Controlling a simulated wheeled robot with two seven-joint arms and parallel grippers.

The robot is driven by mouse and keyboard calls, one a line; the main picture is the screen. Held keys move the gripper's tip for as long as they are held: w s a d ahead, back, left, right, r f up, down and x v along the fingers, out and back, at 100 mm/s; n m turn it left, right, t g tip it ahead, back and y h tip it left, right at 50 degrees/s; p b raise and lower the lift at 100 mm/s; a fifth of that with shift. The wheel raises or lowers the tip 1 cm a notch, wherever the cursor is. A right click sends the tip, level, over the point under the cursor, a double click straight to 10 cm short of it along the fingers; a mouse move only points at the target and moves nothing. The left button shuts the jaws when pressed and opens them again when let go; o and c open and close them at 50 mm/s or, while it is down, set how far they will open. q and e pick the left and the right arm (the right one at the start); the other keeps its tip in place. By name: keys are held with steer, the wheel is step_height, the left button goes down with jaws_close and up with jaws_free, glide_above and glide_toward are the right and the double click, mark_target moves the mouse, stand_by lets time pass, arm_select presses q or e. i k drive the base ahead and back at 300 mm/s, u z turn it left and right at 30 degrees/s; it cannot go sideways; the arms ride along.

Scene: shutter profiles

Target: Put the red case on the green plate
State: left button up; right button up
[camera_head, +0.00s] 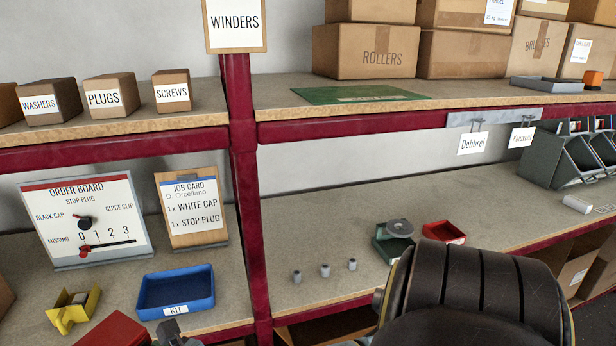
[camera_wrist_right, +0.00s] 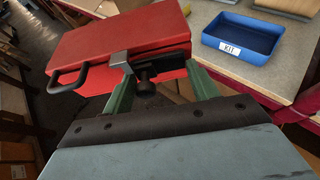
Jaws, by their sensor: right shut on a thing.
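The red case (camera_wrist_right: 120,40) is in front of my right gripper (camera_wrist_right: 160,80) in the right wrist view. My green fingers are shut on a dark part at its near edge, beside a grey metal bracket. A black handle (camera_wrist_right: 66,84) sticks out on its left. In the head view, part of the red case (camera_head: 113,331) shows at the bottom edge, in front of the lower left shelf. The green plate (camera_head: 318,96) lies flat on the upper right shelf, below the boxes, with nothing on it. My left gripper is not in view.
A blue KIT tray (camera_head: 176,292) and a yellow bin (camera_head: 73,309) stand on the lower left shelf. A red upright (camera_head: 242,170) divides the bays. A ROLLERS box (camera_head: 365,50) stands behind the green plate. A grey tray (camera_head: 545,84) lies to the plate's right.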

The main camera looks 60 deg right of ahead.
mark_target(353, 94)
steer(key=z, duration=1.45)
